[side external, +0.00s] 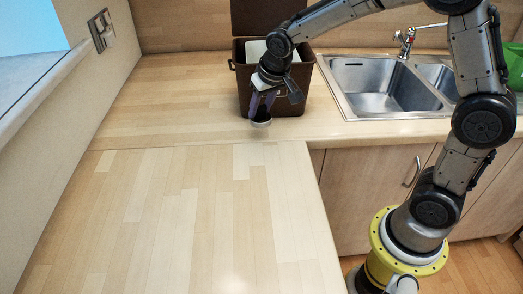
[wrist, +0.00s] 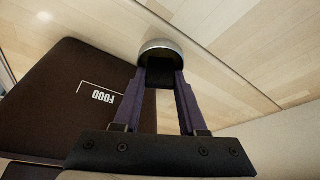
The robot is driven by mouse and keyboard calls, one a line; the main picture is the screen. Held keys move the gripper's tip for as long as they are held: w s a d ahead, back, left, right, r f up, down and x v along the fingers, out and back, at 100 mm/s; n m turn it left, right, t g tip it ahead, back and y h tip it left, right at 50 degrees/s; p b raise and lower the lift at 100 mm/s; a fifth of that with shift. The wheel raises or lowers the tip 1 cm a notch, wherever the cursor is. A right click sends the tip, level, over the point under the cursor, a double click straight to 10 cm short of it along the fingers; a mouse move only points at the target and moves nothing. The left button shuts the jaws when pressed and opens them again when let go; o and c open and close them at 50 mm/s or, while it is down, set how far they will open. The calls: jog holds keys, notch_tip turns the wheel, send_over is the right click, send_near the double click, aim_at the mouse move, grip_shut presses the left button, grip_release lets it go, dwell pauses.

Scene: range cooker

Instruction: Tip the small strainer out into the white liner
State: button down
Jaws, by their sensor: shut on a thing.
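A small metal strainer (side external: 261,123) is in my gripper (side external: 262,106), in front of the brown bin on the wooden counter. In the wrist view the strainer (wrist: 161,47) shows as a silver rim with a dark part below it, between the fingertips of my gripper (wrist: 161,80). My gripper is shut on it. I cannot tell whether the strainer touches the counter or what is inside it. The white liner (side external: 256,50) shows in the open mouth of the brown bin (side external: 243,92), partly hidden by my arm.
The bin's front, marked FOOD (wrist: 96,97), is close beside the gripper. The bin's brown lid (side external: 262,17) stands raised at the back. A steel sink (side external: 375,85) with a tap (side external: 404,38) lies to the right. The wooden counter (side external: 180,200) at left and front is clear.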

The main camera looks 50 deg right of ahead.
jog(key=shift+w+a+f, duration=0.5)
jog(key=shift+a+f, duration=0.05)
jog(key=shift+f, duration=0.05)
jog(key=shift+w+r, duration=0.15)
jog(key=shift+w, duration=0.1)
jog(key=w+a+r+n+y, duration=0.1)
jog(key=w+r+n, duration=0.3)
jog(key=r, duration=0.6)
jog(key=w+r+n+y, duration=0.1)
jog(key=w+r, duration=0.5)
jog(key=r, duration=0.4)
jog(key=s+d+r+m+h, duration=0.1)
jog(key=s+d+r+m, duration=0.25)
jog(key=d, duration=0.65)
jog(key=s+d+r+m+h, duration=0.15)
jog(key=d+r, duration=0.25)
jog(key=d, duration=0.6)
notch_tip(320, 180, down, 10)
jog(key=s+d+m+t+y, duration=0.1)
jog(key=m+t+y, duration=0.4)
jog(key=t+y, duration=0.5)
jog(key=s+t, duration=0.1)
jog(key=t, duration=0.5)
jog(key=shift+f+m+t, duration=0.15)
jog(key=shift+m+t, duration=0.15)
jog(key=shift+m, duration=0.1)
